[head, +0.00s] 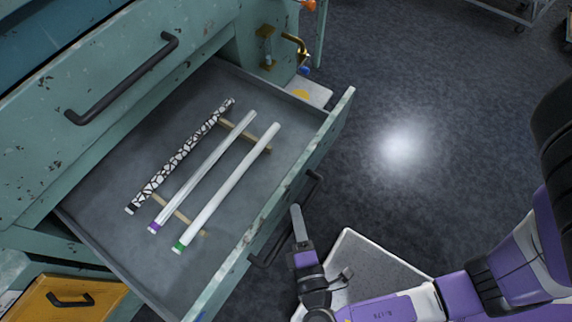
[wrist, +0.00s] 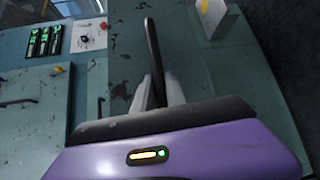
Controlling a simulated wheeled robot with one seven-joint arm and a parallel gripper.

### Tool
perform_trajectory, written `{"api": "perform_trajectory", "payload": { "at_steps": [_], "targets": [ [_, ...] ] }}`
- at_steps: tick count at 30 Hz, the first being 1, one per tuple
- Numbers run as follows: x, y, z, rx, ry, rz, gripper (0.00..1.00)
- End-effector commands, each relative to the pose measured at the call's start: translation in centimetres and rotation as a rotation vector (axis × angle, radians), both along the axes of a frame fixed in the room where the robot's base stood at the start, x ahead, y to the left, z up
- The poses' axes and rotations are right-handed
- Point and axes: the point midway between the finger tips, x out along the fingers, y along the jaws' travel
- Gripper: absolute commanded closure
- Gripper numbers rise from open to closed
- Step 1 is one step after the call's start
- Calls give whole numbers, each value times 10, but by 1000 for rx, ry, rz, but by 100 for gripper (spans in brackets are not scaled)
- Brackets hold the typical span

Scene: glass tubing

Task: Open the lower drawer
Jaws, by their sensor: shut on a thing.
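The lower drawer (head: 337,125) is pulled far out from the teal cabinet in the head view, its inside exposed. Its dark bar handle (head: 313,186) is on the outer face of the front panel. My gripper (head: 298,225) is at this handle, shut on it. In the wrist view the handle (wrist: 152,50) runs upright between the two grey fingers of my gripper (wrist: 159,90). The fingers hide part of the handle.
Several items lie in the drawer: a black-and-white patterned tube (head: 183,152), a clear purple-ended tube (head: 205,168) and a white green-ended tube (head: 230,185), on wooden strips. A closed drawer with a dark handle (head: 122,80) is above. Floor (head: 420,120) at right is clear.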

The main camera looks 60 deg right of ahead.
Motion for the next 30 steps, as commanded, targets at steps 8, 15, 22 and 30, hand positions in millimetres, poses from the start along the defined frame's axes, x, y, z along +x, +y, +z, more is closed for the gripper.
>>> {"api": "perform_trajectory", "payload": {
  "at_steps": [8, 15, 22, 30],
  "targets": [
    [-6, 0, -1, 0, 1, 1, 100],
    [-6, 0, -1, 0, 1, 1, 78],
    [-5, 0, 0, 0, 0, 1, 62],
    [-10, 6, 0, 1, 1, 2, 62]
  ]
}}
